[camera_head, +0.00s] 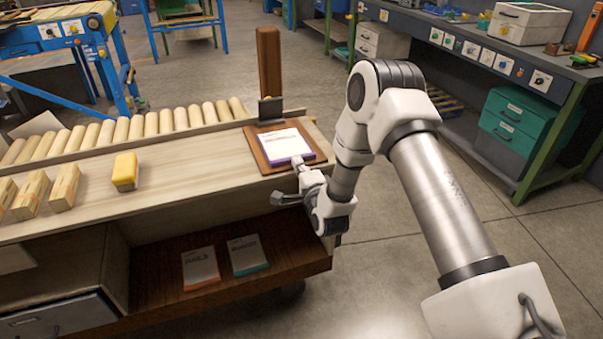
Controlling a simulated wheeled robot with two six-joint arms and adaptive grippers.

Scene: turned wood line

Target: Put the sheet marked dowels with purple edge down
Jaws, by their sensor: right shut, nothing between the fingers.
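A white sheet with a purple edge (286,145) lies flat on a brown board (257,155) at the right end of the bench top. Its print is too small to read. My right gripper (298,164) is shut and empty at the front right edge of the sheet. I cannot tell whether its tip touches the sheet or the board. My left gripper is not in view.
A dark clip-like block (270,110) and a brown post (269,60) stand behind the board. A yellow block (125,171) and pale wood blocks (65,187) lie left, before a roller row (137,127). Sheets with orange (200,267) and teal edges (247,254) lie on the lower shelf.

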